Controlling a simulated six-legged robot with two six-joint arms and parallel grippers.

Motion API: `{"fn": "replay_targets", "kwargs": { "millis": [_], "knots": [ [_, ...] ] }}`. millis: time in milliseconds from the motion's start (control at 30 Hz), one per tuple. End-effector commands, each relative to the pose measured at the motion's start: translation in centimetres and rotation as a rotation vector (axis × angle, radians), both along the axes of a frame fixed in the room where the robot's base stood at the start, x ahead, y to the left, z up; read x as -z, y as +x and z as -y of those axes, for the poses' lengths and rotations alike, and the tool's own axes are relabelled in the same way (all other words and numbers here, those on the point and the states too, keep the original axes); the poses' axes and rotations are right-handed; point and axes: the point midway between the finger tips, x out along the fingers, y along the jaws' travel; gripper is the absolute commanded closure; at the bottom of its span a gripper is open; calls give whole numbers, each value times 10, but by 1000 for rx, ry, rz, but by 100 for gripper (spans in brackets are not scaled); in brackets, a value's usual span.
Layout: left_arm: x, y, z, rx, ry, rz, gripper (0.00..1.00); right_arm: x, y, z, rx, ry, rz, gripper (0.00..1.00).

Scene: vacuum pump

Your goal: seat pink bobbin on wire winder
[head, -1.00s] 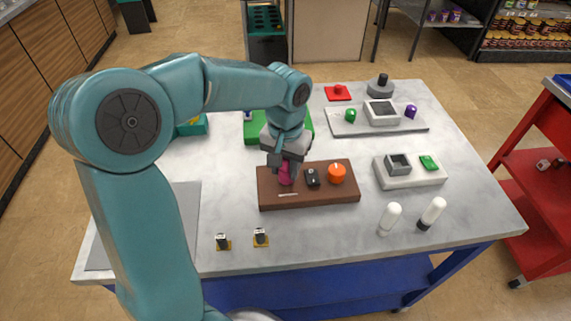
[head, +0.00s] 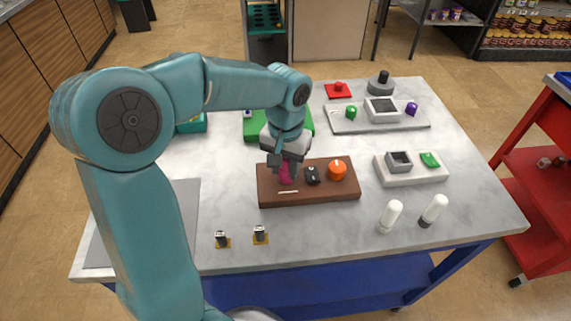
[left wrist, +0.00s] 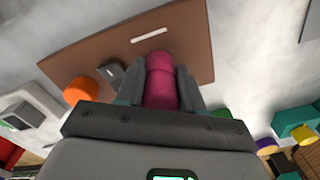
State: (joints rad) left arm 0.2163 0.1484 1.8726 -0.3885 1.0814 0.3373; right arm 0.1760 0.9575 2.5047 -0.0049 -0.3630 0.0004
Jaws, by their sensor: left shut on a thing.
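The pink bobbin (head: 286,175) is at the left part of a brown board (head: 310,194), which looks like the wire winder's base. My left gripper (head: 287,168) comes down on it from above and is shut on it. In the left wrist view the pink bobbin (left wrist: 160,80) stands between the two fingers, with the brown board (left wrist: 190,40) behind it. I cannot tell whether its lower end touches the board. A black part (head: 312,175) and an orange knob (head: 337,170) are on the board to its right. My right gripper is not in view.
A grey tray (head: 345,127) with several parts is at the back right. A white block (head: 410,177) with a grey box and green piece is right of the board. Two white bottles (head: 392,215) stand at the front right. A green block (head: 262,137) is behind my gripper.

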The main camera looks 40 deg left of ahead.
Motion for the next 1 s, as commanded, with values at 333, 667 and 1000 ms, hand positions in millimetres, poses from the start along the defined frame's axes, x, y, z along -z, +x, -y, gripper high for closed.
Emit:
{"fn": "replay_targets", "kwargs": {
  "millis": [333,667,1000],
  "knots": [
    [0,0,0,0,0,0,34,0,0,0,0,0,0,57],
    [-3,0,0,0,0,0,34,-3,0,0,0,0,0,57],
    [-25,0,0,0,1,2,34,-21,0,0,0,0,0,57]
  ]
}}
